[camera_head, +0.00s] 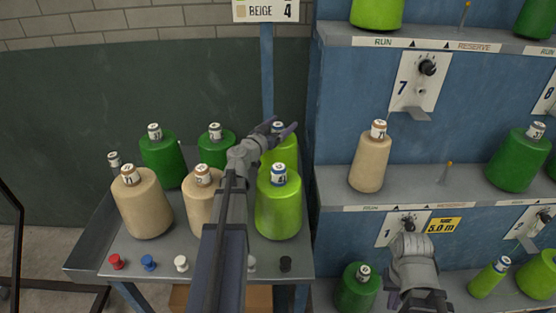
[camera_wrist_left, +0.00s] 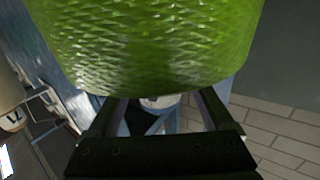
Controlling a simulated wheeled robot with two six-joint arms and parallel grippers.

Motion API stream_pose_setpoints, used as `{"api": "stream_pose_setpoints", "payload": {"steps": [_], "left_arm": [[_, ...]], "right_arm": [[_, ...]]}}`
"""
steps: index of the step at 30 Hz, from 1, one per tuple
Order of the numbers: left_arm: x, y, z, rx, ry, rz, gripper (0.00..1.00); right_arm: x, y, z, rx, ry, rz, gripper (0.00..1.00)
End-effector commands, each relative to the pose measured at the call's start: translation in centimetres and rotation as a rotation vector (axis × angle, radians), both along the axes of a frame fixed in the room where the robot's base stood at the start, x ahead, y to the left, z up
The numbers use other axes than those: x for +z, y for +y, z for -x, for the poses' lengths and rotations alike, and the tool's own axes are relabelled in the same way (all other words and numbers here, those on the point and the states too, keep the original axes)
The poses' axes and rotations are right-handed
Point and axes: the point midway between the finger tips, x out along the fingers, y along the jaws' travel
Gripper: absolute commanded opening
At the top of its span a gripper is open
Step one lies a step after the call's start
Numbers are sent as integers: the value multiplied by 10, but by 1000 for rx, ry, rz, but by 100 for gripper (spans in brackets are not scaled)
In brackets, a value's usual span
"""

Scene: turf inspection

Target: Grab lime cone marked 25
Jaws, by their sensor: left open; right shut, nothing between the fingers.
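Two lime cones stand on the right side of the cart: a front lime cone (camera_head: 278,210) and a rear lime cone (camera_head: 289,153) behind it. Both have white tube tips with blue bands; I cannot read their numbers. My left gripper (camera_head: 283,131) is open, reaching over the cart, with its fingers around the rear cone's tip. In the left wrist view a lime cone (camera_wrist_left: 150,45) fills the top, and a white tip (camera_wrist_left: 160,101) shows between the open fingers (camera_wrist_left: 162,112). My right gripper (camera_head: 392,298) is low before the rack, shut and empty, its fingers mostly hidden.
The cart (camera_head: 215,262) also holds beige cones (camera_head: 147,208), green cones (camera_head: 161,160) and several coloured pegs (camera_head: 149,262) along its front. The blue rack (camera_head: 336,108) stands close on the right, with cones on its shelves. A blue post (camera_head: 267,75) rises behind the cart.

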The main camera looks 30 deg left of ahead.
Motion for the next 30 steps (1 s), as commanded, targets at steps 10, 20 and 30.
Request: {"api": "stream_pose_setpoints", "payload": {"steps": [10,20,30], "left_arm": [[0,0,-11,1,0,0,82],[0,0,-11,1,0,0,44],[0,0,-11,2,0,0,6]], "right_arm": [[0,0,0,0,0,0,0],[0,0,0,0,0,0,0],[0,0,0,0,0,0,0]]}}
